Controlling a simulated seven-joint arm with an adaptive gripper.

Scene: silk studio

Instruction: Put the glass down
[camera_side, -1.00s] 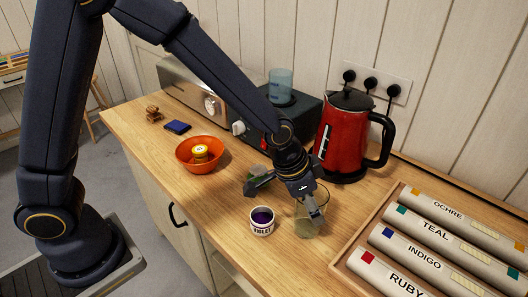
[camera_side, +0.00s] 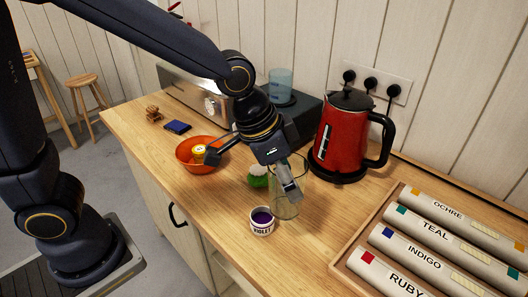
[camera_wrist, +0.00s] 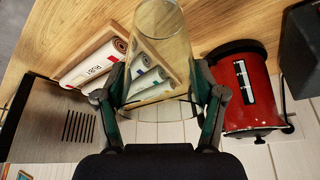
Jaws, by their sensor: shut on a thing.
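The clear glass (camera_side: 284,206) is in my gripper (camera_side: 286,184), above the wooden counter in front of the red kettle. One dark finger crosses in front of the glass in the side view. In the wrist view, the glass (camera_wrist: 162,30) stands between the two fingers of my gripper (camera_wrist: 162,92), which are shut on its sides. I cannot tell for sure whether its base touches the counter.
A VIOLET jar (camera_side: 262,222) stands close in front of the glass, and a green-and-white item (camera_side: 258,179) is behind it. The red kettle (camera_side: 340,135) is at the back. A tray (camera_side: 342,264) of labelled rolls is at right. An orange bowl (camera_side: 190,164) is at left.

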